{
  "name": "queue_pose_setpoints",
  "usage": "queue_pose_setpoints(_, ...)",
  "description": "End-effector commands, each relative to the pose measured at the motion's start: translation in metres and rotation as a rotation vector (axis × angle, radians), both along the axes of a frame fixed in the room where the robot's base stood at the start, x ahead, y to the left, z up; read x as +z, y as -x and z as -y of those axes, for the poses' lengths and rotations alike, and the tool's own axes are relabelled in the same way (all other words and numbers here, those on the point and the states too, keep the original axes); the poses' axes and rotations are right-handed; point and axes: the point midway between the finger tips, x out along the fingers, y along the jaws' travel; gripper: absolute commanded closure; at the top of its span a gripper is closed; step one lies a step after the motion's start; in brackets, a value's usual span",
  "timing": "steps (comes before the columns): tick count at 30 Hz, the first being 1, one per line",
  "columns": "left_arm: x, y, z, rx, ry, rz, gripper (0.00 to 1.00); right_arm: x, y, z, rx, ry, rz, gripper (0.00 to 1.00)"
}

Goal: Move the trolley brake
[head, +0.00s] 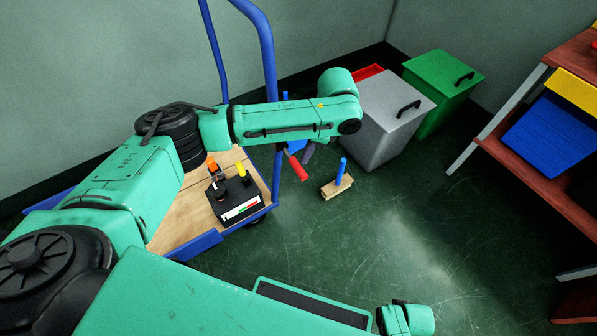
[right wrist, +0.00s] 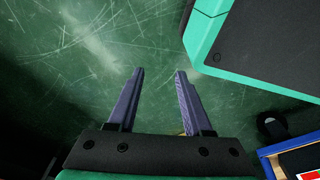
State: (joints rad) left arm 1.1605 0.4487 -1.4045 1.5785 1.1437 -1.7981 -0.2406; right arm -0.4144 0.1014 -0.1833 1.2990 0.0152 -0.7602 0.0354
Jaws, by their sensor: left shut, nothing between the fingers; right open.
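The trolley (head: 190,245) has a wooden deck and blue rails and stands at the left of the head view. A red-handled lever (head: 298,167), which looks like the brake, sticks out low beside the trolley's right blue upright. My left arm reaches over the deck. The grey-purple fingers of my left gripper (head: 308,153) show just right of the red lever, shut and empty. I cannot tell whether they touch it, as the arm hides most of the gripper. My right gripper (right wrist: 160,75) is open and empty above the green floor in the right wrist view.
A black control box (head: 238,207) with orange and yellow knobs sits on the deck. A wooden block with a blue peg (head: 337,187) lies on the floor. Grey (head: 378,130) and green (head: 440,85) bins stand behind; a shelf (head: 545,150) stands right.

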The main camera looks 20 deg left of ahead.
Motion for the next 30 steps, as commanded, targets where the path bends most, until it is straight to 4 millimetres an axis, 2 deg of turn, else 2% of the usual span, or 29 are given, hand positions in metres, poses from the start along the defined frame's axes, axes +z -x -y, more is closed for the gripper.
queue_pose_setpoints(1, -0.007, 0.0, -0.001, 0.0, 0.0, 0.0, 1.0, 0.0, -0.006, -0.002, -0.002, -0.002, 0.004, 0.5)
queue_pose_setpoints(6, -0.016, 0.001, -0.003, -0.001, 0.0, 0.001, 1.0, 0.018, -0.024, -0.007, -0.008, -0.009, 0.009, 0.5)
queue_pose_setpoints(15, -0.03, 0.001, -0.007, 0.0, 0.0, 0.001, 1.0, 0.057, -0.045, -0.018, -0.002, -0.026, 0.018, 0.5)
queue_pose_setpoints(24, -0.038, 0.002, -0.009, 0.0, 0.0, 0.001, 1.0, 0.092, -0.053, -0.025, 0.007, -0.04, 0.025, 0.5)
queue_pose_setpoints(30, -0.037, 0.002, -0.01, 0.0, 0.0, 0.001, 1.0, 0.097, -0.053, -0.025, 0.008, -0.042, 0.024, 0.5)
